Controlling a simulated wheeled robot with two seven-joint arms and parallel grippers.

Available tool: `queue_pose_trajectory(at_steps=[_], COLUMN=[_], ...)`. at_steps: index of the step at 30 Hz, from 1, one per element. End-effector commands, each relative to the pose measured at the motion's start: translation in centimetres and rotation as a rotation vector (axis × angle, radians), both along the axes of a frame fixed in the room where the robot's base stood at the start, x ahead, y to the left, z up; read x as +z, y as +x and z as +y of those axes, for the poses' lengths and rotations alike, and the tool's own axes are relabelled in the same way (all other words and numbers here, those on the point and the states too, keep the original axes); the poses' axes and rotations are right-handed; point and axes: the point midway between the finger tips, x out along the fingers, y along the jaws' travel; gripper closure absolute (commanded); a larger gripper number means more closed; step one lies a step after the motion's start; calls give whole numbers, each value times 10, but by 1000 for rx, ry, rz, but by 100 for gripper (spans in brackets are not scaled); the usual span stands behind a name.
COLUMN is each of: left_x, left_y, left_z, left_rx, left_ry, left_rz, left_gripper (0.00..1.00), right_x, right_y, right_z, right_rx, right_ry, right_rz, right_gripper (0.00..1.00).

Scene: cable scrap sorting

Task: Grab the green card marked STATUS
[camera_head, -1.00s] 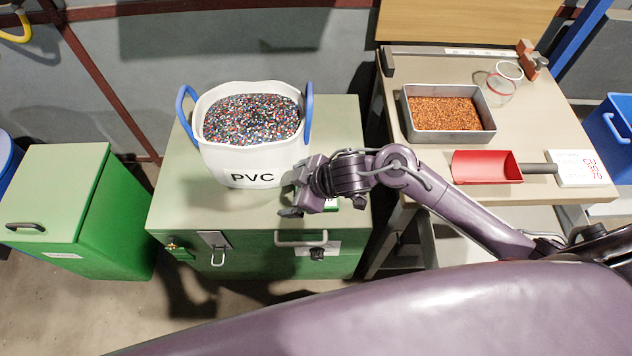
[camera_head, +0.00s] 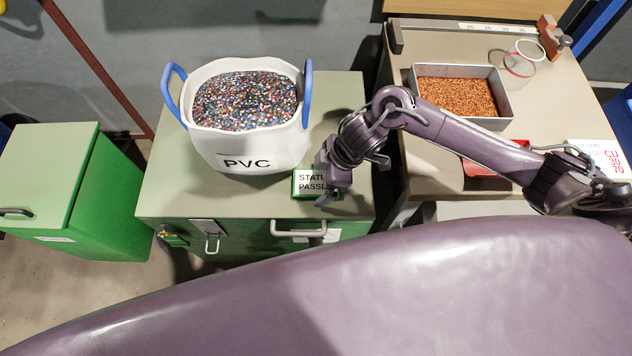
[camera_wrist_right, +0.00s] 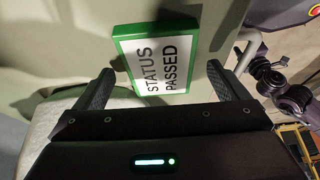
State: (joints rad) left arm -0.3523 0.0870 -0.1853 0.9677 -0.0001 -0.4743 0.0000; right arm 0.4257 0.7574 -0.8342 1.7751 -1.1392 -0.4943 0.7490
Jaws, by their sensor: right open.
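The green card (camera_head: 308,184) reads "STATUS" and "PASSED" on a white face with a green border. It lies on the green cabinet's top near the front edge, right of the PVC bin. My right gripper (camera_head: 338,188) is at the card's right side and covers part of it in the head view. In the right wrist view the card (camera_wrist_right: 157,64) shows ahead of and between the two spread fingers of my right gripper (camera_wrist_right: 160,85). The jaws are open and empty. My left gripper is not in view.
The white PVC bin (camera_head: 205,150) with blue handles and mixed granules stands left of the card. A cabinet handle (camera_head: 298,232) juts from the front. On the bench to the right are a metal tray (camera_head: 508,108) of copper granules and a red scoop (camera_head: 480,170).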

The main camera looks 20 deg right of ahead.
Motion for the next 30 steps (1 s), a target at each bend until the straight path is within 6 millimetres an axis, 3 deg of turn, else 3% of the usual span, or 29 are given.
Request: queue_pose_trajectory(at_steps=[9,21,30], left_x=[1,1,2], left_y=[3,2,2], left_z=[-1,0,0], left_rx=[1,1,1], left_ry=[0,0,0], left_rz=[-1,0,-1], left_gripper=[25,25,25], right_x=[-7,-6,-3], right_y=[1,1,1], right_z=[2,2,2], right_rx=[0,0,0], right_ry=[-1,-1,-1], right_rz=[-1,-2,-2], right_gripper=[6,57,57])
